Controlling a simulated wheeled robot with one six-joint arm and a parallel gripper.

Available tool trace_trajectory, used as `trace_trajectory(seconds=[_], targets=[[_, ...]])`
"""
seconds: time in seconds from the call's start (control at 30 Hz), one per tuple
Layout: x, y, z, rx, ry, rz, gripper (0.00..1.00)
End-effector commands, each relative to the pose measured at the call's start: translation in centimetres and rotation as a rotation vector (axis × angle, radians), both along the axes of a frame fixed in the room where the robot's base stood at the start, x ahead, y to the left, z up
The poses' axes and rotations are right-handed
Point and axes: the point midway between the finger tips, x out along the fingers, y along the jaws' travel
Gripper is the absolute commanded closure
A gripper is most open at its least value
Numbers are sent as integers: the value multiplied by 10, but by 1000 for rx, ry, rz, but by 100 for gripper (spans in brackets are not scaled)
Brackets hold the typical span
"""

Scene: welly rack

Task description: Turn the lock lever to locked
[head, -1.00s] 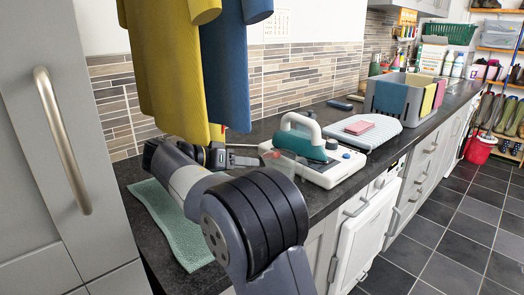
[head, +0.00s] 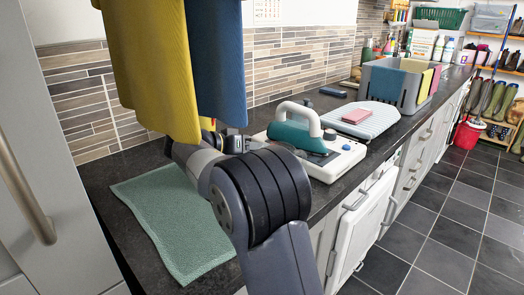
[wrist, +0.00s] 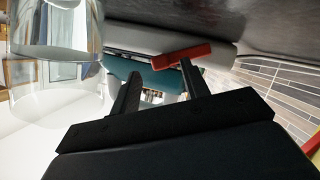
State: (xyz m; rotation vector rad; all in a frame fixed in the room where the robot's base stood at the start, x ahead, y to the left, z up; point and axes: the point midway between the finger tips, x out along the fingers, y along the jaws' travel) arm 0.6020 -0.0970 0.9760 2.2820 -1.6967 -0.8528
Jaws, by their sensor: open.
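The teal-and-white iron (head: 294,133) sits on its white base (head: 338,163) on the dark worktop. A red lever (wrist: 178,56) shows in the wrist view, lying across in front of a teal body (wrist: 152,82). I take it to be the lock lever; its marked position cannot be read. My gripper (wrist: 160,70) is open and empty. Its fingertips are close to the lever, the right one overlapping its lower edge in the picture; contact cannot be told. In the head view my own arm hides the lever and most of the gripper.
A clear tank-like part (wrist: 62,45) is close on the left in the wrist view. A yellow cloth (head: 155,65) and a blue cloth (head: 217,60) hang above my arm. A green mat (head: 175,225) lies on the worktop. An ironing pad (head: 362,121) with a pink block is behind the iron.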

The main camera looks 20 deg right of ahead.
Motion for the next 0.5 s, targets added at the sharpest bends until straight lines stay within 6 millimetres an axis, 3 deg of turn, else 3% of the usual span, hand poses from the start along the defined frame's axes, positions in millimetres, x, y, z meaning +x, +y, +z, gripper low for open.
trace_trajectory(seconds=[0.2, 0.5], targets=[[4, -22, -9, 0, 1, -1, 56], [5, -26, -10, 0, 1, 0, 56]])
